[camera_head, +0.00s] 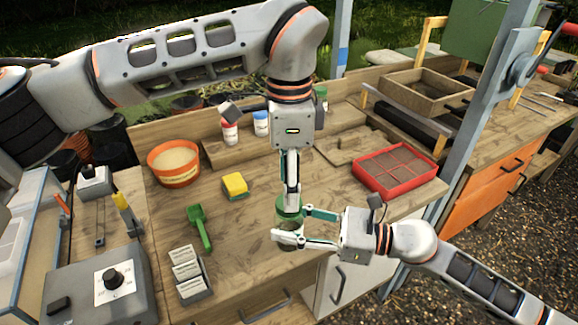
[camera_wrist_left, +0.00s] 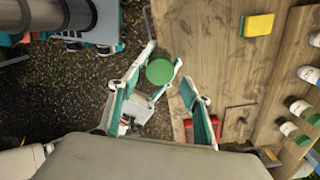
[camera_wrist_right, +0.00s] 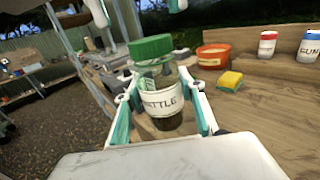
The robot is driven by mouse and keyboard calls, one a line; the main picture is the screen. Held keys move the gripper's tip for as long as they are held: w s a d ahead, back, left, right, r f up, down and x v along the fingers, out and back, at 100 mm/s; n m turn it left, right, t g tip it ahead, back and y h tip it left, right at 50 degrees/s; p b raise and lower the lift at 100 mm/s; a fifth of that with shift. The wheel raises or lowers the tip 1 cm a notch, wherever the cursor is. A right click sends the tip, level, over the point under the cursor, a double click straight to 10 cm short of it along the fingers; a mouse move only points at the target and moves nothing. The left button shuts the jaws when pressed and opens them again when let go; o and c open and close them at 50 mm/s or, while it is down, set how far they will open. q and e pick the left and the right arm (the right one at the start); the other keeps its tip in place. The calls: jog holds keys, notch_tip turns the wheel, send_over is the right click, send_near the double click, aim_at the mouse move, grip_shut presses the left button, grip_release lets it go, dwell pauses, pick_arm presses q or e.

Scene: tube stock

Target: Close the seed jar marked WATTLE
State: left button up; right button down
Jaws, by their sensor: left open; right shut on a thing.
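The WATTLE jar (camera_wrist_right: 163,98) is clear glass with a white label and dark contents, upright at the bench's front edge. My right gripper (camera_head: 287,226) is shut around its body from the side; the jar shows between the fingers in the right wrist view. A green lid (camera_wrist_right: 152,47) is at the jar's top, slightly off to the left in that view; I cannot tell if it is seated. My left gripper (camera_head: 291,197) points straight down over the lid. In the left wrist view its open fingers are either side of the round lid (camera_wrist_left: 160,71), with gaps.
A yellow sponge (camera_head: 235,184), green scoop (camera_head: 200,227), orange pot (camera_head: 174,164) and label rack (camera_head: 187,272) lie to the left. A red sieve tray (camera_head: 395,170) is to the right.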

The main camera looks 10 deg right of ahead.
aim_at(289, 225)
pick_arm(q)
jog(key=shift+f, duration=1.8)
jog(key=shift+c, duration=0.3)
